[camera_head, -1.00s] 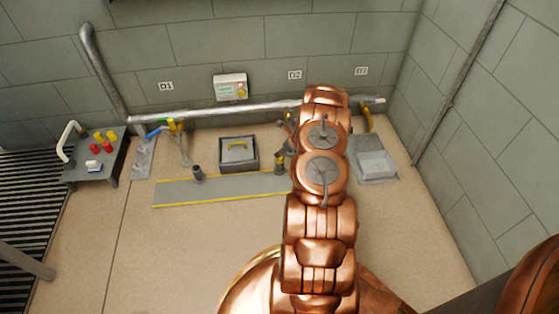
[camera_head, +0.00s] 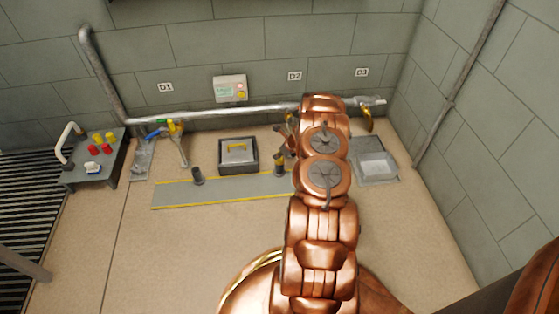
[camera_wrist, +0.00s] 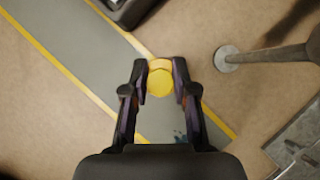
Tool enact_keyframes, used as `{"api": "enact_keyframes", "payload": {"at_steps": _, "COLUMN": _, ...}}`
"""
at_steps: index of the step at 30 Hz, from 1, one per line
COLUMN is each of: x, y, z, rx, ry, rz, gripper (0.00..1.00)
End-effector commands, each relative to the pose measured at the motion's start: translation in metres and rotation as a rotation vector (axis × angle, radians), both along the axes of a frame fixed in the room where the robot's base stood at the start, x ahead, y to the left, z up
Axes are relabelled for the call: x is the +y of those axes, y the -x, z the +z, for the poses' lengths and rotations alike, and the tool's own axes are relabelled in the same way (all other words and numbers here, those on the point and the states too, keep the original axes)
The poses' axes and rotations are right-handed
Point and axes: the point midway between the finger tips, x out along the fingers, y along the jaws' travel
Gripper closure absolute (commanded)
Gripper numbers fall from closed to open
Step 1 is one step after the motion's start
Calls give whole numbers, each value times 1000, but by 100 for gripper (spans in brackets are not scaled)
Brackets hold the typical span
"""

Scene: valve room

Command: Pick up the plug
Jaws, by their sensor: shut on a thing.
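The plug (camera_wrist: 160,82) shows in the wrist view as a round yellow top between my fingertips. My gripper (camera_wrist: 160,78) is shut on it, one finger on each side. The plug's lower part is hidden beneath its top, so I cannot tell whether it touches the floor. In the head view, a dark, upright piece with a yellow band (camera_head: 279,164), which looks like the plug, stands at the right end of the grey strip, just left of my arm. My arm hides most of the gripper there.
The grey strip (camera_head: 225,190) has yellow edges. A dark short post (camera_head: 198,176) stands on it. A box with a yellow handle (camera_head: 238,158) sits behind. A grey tray (camera_head: 375,168) lies right of my arm. A wall pipe (camera_head: 220,114) runs behind. The front floor is clear.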

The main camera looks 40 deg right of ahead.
Motion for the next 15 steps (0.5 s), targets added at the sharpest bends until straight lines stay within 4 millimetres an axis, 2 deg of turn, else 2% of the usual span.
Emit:
{"api": "enact_keyframes", "payload": {"at_steps": 4, "x": 0, "y": 0, "z": 0, "rx": 0, "ry": 0, "rz": 0, "gripper": 100}}
{"api": "enact_keyframes", "payload": {"at_steps": 15, "x": 0, "y": 0, "z": 3, "rx": 0, "ry": 1, "rz": 1, "gripper": 100}}
